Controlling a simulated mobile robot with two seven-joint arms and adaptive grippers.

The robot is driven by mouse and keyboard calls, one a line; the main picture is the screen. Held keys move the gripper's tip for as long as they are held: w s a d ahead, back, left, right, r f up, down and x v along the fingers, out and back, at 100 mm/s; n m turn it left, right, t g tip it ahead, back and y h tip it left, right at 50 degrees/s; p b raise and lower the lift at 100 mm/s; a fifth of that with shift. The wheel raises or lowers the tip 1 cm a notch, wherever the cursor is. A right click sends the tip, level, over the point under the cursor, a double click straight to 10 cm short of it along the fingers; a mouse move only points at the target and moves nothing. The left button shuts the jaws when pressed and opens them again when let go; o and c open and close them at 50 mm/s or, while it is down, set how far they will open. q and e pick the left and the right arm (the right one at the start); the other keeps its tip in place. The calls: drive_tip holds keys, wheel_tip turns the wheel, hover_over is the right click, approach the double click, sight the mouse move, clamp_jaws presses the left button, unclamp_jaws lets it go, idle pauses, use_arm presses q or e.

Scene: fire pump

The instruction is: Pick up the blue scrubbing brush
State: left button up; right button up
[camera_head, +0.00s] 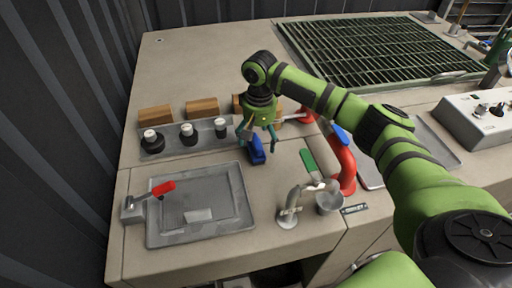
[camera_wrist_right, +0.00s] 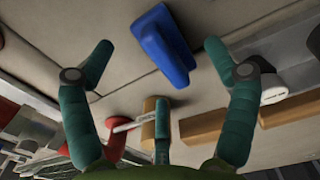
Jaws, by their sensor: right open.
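The blue scrubbing brush (camera_head: 256,151) lies on the beige counter, right of the grey rail with black knobs. In the right wrist view the brush (camera_wrist_right: 163,45) lies beyond the fingers, across the space between their tips. My right gripper (camera_head: 258,138) hangs just above the brush, pointing down. Its teal fingers are spread and hold nothing; they also show open in the right wrist view (camera_wrist_right: 160,62). I see a gap to either side of the brush there, and cannot tell how high above it the fingertips are. My left gripper is not in view.
A grey tray (camera_head: 199,205) with a red-handled lever (camera_head: 163,188) lies at front left. Wooden blocks (camera_head: 202,107) stand behind the knob rail (camera_head: 186,138). A red curved pipe (camera_head: 346,168), a green-handled tool (camera_head: 309,162) and a metal cup (camera_head: 329,202) stand to the right.

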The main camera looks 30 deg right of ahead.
sight(260, 147)
drive_tip(key=f, duration=0.3)
drive_tip(key=shift+s+f+p, duration=0.3)
drive_tip(key=shift+s, duration=0.05)
drive_tip(key=shift+f, duration=0.35)
drive_tip(key=shift+w+f, duration=0.1)
drive_tip(key=shift+f, duration=0.1)
drive_tip(key=c, duration=1.2)
drive_tip(key=shift+c, duration=1.1)
wheel_tip(260, 147, up, 10)
drive_tip(key=shift+f+b, duration=0.2)
drive_tip(key=shift+b, duration=0.2)
drive_tip(key=shift+a+r, duration=0.1)
drive_tip(key=shift+r, duration=0.15)
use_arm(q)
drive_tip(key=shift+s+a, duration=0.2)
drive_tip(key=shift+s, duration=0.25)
use_arm(e)
drive_tip(key=s+a+n, duration=0.1)
drive_tip(key=s+a, duration=0.3)
drive_tip(key=s, duration=0.3)
drive_tip(key=s+a+r+n, duration=0.1)
drive_tip(key=s+a+n, duration=0.1)
drive_tip(key=s+a, duration=0.3)
drive_tip(key=shift+s+r, duration=0.25)
drive_tip(key=shift+s, duration=0.8)
